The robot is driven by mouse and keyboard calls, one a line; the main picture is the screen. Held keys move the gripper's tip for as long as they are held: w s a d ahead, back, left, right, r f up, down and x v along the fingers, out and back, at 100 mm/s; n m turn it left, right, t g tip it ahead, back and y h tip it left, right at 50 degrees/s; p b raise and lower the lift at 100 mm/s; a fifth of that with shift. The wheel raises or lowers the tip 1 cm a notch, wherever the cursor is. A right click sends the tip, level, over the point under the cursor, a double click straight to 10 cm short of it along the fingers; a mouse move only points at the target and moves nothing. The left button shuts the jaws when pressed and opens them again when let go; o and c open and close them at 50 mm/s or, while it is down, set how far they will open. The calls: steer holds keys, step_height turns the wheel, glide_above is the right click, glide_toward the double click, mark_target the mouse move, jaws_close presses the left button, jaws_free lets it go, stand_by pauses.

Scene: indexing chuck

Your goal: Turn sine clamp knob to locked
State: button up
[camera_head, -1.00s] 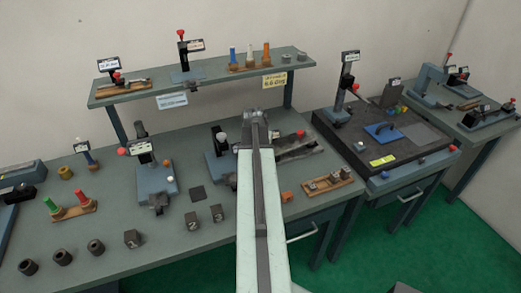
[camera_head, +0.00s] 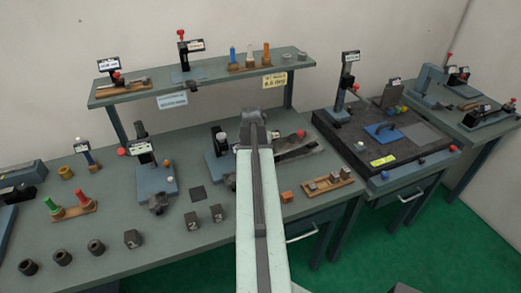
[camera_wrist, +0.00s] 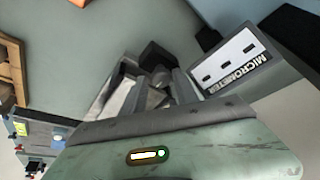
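A dark, tilted fixture with a red knob (camera_head: 300,133) lies on the bench just right of my arm. It may be the sine fixture, but I cannot read a label on it, and no clamp knob can be picked out with certainty. My gripper (camera_head: 254,114) is at the far end of my arm, above the back of the bench beside this fixture. My arm hides part of the fixture. In the wrist view a blurred dark and metal part lies just beyond my green-grey wrist housing.
A white plate marked MICROMETER (camera_wrist: 235,62) is close by in the wrist view. A stand with a white knob (camera_head: 221,137) is left of my arm. A wooden tray of blocks (camera_head: 328,183) is to the right. The shelf (camera_head: 205,84) runs behind.

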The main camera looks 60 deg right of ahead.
steer(key=shift+r, duration=0.1)
steer(key=p+v, duration=0.7)
steer(key=shift+r, duration=0.35)
steer(key=shift+s+a, duration=0.1)
steer(key=shift+a, duration=0.05)
